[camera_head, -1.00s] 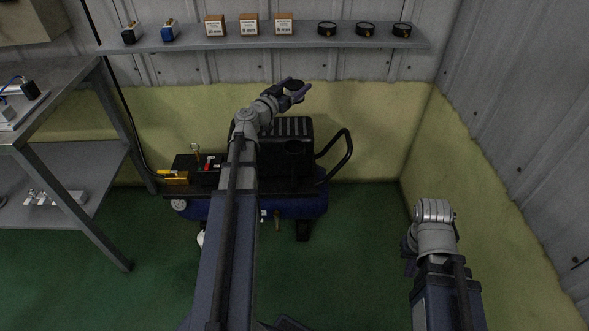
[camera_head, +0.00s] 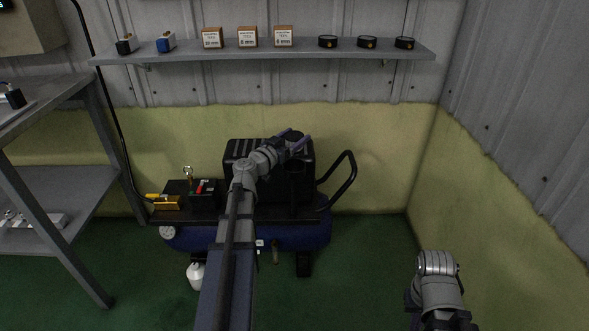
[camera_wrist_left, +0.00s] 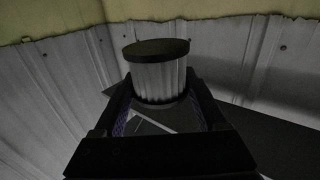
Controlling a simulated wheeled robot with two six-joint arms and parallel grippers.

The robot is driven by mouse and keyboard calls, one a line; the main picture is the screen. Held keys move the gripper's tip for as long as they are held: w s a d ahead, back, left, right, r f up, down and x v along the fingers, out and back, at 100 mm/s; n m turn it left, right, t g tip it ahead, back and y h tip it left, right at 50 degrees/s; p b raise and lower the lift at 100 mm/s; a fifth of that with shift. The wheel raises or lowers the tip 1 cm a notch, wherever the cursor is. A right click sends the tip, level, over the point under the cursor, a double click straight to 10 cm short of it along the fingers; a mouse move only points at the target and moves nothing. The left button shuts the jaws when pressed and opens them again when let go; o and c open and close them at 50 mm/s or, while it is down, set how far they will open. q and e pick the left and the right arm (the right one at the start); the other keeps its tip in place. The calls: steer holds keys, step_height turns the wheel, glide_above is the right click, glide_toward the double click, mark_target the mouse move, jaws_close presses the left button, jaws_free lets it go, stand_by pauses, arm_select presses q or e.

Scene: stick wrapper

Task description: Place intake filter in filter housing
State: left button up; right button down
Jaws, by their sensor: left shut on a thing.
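My left gripper (camera_head: 297,141) is shut on the intake filter (camera_wrist_left: 158,75). In the left wrist view the filter has a dark round cap and a pale pleated side, and sits upright between the fingers. In the head view the dark filter top (camera_head: 293,136) shows between the fingertips.
The compressor (camera_head: 286,234) has a blue tank and a black curved handle (camera_head: 345,180) at right. A wall shelf (camera_head: 270,54) above carries boxes, black round parts and small blocks. A metal workbench (camera_head: 45,185) stands at left. Green floor is clear at right.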

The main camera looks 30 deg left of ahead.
mark_target(295, 161)
arm_select(q)
steer(key=shift+f+b, duration=4.1)
steer(key=shift+f, duration=0.45)
steer(key=shift+f, duration=0.25)
steer(key=o, duration=1.3)
steer(key=shift+r, duration=0.1)
steer(key=shift+r, duration=0.1)
steer(key=shift+r, duration=0.2)
steer(key=s+a, duration=0.1)
steer(key=s, duration=1.1)
steer(key=shift+f, duration=0.15)
steer(key=shift+a, duration=0.1)
